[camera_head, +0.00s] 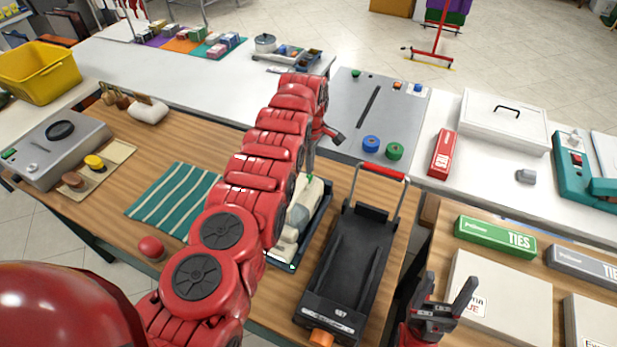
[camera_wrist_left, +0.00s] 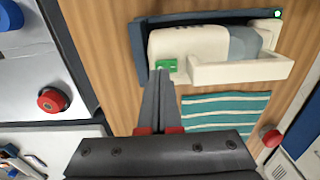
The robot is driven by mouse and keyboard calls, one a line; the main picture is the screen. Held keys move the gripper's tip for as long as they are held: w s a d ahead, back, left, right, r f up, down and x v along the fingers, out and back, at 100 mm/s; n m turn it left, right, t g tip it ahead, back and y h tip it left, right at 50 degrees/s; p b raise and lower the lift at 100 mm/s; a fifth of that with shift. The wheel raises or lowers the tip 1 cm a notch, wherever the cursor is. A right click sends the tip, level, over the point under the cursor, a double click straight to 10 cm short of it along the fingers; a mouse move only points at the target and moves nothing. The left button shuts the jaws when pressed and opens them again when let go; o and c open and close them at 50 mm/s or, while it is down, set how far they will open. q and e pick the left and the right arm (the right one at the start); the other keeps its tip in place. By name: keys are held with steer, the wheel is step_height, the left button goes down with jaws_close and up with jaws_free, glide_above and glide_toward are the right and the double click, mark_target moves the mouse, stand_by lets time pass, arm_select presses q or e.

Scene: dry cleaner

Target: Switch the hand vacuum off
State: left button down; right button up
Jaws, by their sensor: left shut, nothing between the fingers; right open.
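The cream and grey hand vacuum (camera_head: 300,212) lies in a dark blue tray (camera_head: 320,228) on the wooden table, partly hidden by my left arm. In the left wrist view the hand vacuum (camera_wrist_left: 195,45) shows its handle and a green switch (camera_wrist_left: 166,64) at its left end. My left gripper (camera_head: 311,166) is shut and empty, fingers pointing down at the switch end. In the wrist view its fingertips (camera_wrist_left: 159,76) appear just beside the green switch; I cannot tell whether they touch. My right gripper (camera_head: 449,287) is open and empty at the lower right.
A black cart-like device (camera_head: 345,262) with a red handle (camera_head: 382,172) stands right of the tray. A grey panel (camera_head: 345,108) with blue and green knobs is behind. White boxes (camera_head: 500,300) lie near my right gripper.

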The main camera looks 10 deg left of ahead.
arm_select(q)
steer(key=shift+f+b, duration=1)
stand_by(0.6)
steer(key=shift+s+r, duration=0.1)
step_height(320, 180, up, 2)
steer(key=p, duration=0.2)
steer(key=shift+r+p, duration=0.25)
steer(key=shift+p, duration=0.05)
step_height(320, 180, up, 4)
steer(key=p, duration=0.3)
steer(key=shift+r, duration=0.25)
steer(key=shift+f, duration=0.1)
